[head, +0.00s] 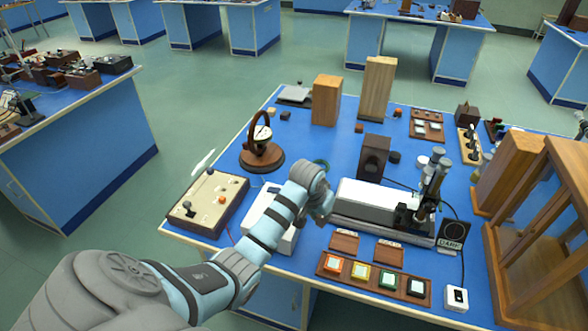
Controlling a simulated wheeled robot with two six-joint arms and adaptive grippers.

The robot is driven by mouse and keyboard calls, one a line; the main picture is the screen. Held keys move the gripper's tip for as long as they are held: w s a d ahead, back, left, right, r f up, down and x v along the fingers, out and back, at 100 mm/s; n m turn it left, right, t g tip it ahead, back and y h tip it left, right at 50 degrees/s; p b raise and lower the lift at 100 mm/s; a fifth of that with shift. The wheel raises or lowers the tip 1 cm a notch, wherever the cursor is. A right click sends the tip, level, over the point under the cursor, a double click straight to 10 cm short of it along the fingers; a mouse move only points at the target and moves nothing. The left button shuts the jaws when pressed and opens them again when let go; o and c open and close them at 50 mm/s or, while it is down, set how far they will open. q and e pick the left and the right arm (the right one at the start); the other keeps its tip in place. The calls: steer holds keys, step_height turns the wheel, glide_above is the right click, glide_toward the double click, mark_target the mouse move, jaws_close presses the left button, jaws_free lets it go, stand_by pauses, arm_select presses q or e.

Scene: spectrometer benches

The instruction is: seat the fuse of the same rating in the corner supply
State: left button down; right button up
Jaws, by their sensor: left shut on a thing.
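My left gripper (322,207) is over the middle of the blue bench, beside the white end of the long instrument. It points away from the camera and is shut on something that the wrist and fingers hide. No fuse or rating mark can be made out. My right gripper is not in view.
A long white instrument (372,200) lies right of the gripper. A round wooden stand (262,158) with a ring is behind the cream-topped box. A tray of coloured buttons (374,279) lies at the front. A wooden frame (535,240) stands right. Blue bench top (335,150) is bare behind the gripper.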

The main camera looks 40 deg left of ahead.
arm_select(q)
steer(key=w+a+r+n+y+p, duration=0.1)
steer(key=w+a+r+n+p, duration=0.2)
steer(key=a, duration=1)
steer(key=f+b, duration=0.1)
steer(key=f, duration=0.1)
steer(key=f+b, duration=0.1)
steer(key=b, duration=0.1)
steer(key=w+f+b, duration=0.1)
steer(key=f+b, duration=0.1)
steer(key=shift+d+f, duration=0.1)
steer(key=shift+f, duration=0.2)
steer(key=shift+s+f+b, duration=0.15)
steer(key=shift+f+b, duration=0.3)
steer(key=shift+s+d+f, duration=0.2)
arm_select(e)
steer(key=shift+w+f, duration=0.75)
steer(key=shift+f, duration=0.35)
